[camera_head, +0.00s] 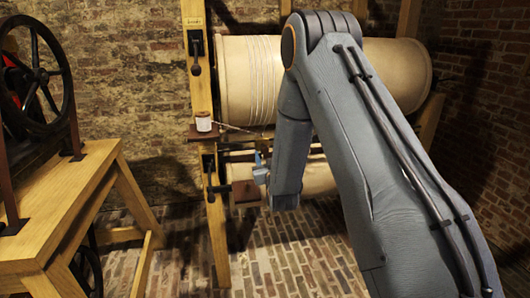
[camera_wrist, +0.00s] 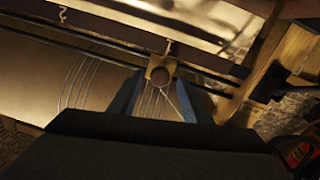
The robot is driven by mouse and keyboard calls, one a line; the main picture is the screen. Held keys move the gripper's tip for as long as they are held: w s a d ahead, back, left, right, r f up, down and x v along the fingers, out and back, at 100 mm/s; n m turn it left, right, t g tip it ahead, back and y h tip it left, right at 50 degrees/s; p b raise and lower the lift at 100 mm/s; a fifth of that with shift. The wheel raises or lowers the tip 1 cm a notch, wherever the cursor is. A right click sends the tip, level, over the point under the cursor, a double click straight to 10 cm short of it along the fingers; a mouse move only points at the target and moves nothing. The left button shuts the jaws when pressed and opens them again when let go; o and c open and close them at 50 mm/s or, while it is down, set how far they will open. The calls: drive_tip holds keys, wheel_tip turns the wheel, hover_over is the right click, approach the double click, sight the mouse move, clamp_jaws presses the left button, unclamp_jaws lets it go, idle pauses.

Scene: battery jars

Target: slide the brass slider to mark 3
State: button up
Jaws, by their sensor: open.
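The brass slider (camera_wrist: 160,68), a small block with a round dark end, sits on a pair of dark parallel rods (camera_wrist: 90,52) in the wrist view. My gripper (camera_wrist: 159,84) is open, with one blue-grey finger on each side of the slider. I cannot tell whether either finger touches it. A dark scale strip (camera_wrist: 115,26) runs along the rods and carries pale marks; one is close to the slider and another is at upper left. I cannot read the numbers surely. In the head view my gripper (camera_head: 261,169) is small, and the slider cannot be made out there.
A large tan wire-wound cylinder (camera_head: 240,75) lies across the wooden frame, with a second cylinder (camera_head: 320,178) below. A wooden post (camera_head: 217,235) and a small shelf bearing a white spool (camera_head: 203,122) stand left of my arm. A wooden bench (camera_head: 70,210) with a wheel is farther left.

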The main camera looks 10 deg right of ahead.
sight(265, 151)
drive_tip(key=shift+w+d, duration=0.1)
drive_tip(key=shift+w, duration=1.75)
clamp_jaws()
